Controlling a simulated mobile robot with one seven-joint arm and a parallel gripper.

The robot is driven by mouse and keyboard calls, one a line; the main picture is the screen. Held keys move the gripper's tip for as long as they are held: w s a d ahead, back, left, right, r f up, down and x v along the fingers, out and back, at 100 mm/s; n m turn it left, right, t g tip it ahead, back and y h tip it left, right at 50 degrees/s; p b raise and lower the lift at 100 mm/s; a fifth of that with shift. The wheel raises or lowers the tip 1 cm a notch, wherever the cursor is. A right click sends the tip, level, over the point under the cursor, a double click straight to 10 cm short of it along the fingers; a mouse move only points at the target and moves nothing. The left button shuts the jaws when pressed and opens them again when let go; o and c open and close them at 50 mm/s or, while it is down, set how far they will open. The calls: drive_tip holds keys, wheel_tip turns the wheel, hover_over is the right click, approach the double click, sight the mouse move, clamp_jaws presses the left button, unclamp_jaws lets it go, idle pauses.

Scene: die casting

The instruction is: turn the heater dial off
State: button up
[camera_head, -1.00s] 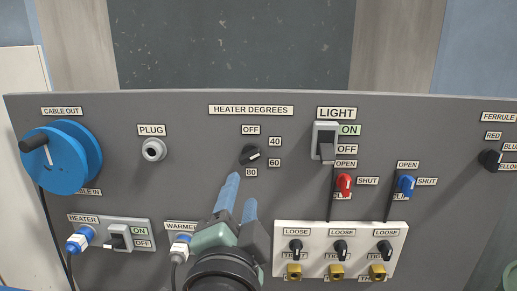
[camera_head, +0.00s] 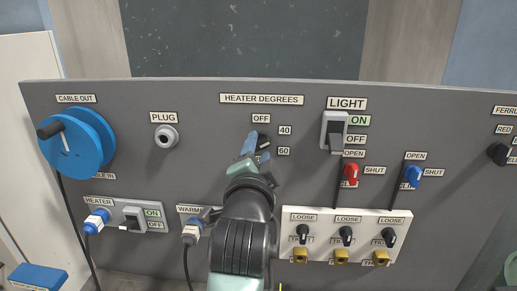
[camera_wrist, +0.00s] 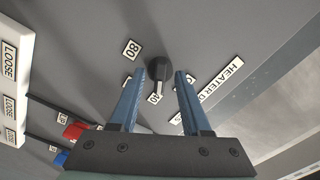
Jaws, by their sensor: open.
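The heater dial (camera_wrist: 158,72) is a black knob with a white pointer mark on the grey panel. In the wrist view its pointer is toward a label that looks like 40, away from the 80 label (camera_wrist: 132,50). My gripper (camera_wrist: 161,76) is open, with one blue finger on each side of the dial. I cannot tell whether the fingers touch it. In the head view my gripper (camera_head: 257,148) covers most of the dial, below the OFF label (camera_head: 261,118). The 40 label (camera_head: 285,130) and 60 label (camera_head: 284,151) are to its right.
A light switch (camera_head: 333,131) is right of the dial. Red (camera_head: 351,174) and blue (camera_head: 414,174) knobs sit lower right, above a white block (camera_head: 330,216) with several black knobs. A grey plug socket (camera_head: 165,138) and a blue cable reel (camera_head: 88,150) are to the left.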

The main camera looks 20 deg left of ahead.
clamp_jaws()
idle(0.5)
drive_tip(key=n, duration=0.5)
drive_tip(key=shift+d+n+p, duration=0.1)
drive_tip(key=shift+n+p, duration=0.2)
drive_tip(key=shift+p, duration=0.1)
drive_tip(key=n, duration=0.6)
drive_tip(key=shift+p, duration=0.35)
drive_tip(key=shift+n, duration=0.3)
